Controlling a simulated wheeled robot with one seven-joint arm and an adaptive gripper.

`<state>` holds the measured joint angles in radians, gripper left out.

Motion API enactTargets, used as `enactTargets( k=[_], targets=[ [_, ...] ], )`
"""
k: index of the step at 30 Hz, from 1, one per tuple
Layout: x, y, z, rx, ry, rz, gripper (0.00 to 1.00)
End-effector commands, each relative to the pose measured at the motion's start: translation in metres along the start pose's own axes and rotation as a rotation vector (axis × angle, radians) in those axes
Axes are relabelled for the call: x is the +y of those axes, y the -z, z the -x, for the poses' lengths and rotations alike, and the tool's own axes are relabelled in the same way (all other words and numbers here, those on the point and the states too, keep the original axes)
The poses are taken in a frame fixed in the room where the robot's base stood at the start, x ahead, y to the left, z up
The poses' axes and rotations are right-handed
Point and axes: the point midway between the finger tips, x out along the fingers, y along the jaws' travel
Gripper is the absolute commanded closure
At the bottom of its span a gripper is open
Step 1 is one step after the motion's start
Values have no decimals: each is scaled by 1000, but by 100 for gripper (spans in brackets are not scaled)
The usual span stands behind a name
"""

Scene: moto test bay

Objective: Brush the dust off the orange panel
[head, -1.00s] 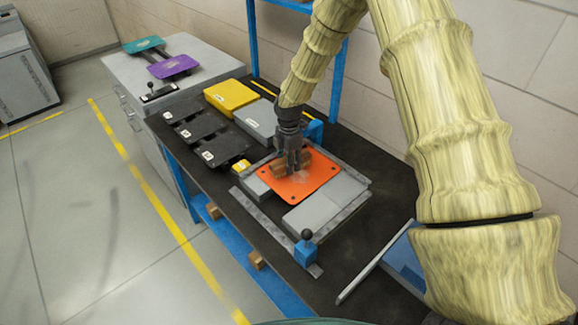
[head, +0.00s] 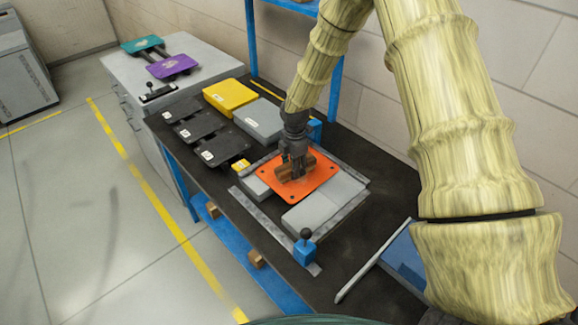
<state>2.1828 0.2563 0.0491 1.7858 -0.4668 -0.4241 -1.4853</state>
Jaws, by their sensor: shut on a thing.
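The orange panel (head: 322,174) lies flat in a grey metal frame on the dark bench, with dark holes near its corners. My gripper (head: 294,165) points down over the panel's middle. It is shut on a brown brush (head: 285,173), which sits low at the panel and seems to touch it. The fingers and brush hide part of the panel. I cannot make out clear dust on the part that shows.
Grey blocks (head: 312,212) and a blue clamp with a black knob (head: 304,249) flank the panel. Black plates (head: 222,151), a yellow box (head: 230,95) and a grey box (head: 257,119) lie further back. A blue rack post (head: 336,85) stands behind. A blue tray (head: 405,255) is at right.

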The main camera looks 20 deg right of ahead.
Motion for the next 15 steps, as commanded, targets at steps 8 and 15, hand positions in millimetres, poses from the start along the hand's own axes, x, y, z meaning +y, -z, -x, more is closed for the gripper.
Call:
enactTargets(
  k=[8, 15],
  targets=[
    [-20, -3, -1, 1, 7, -2, 80],
    [-29, -4, 0, 1, 6, 0, 80]
  ],
)
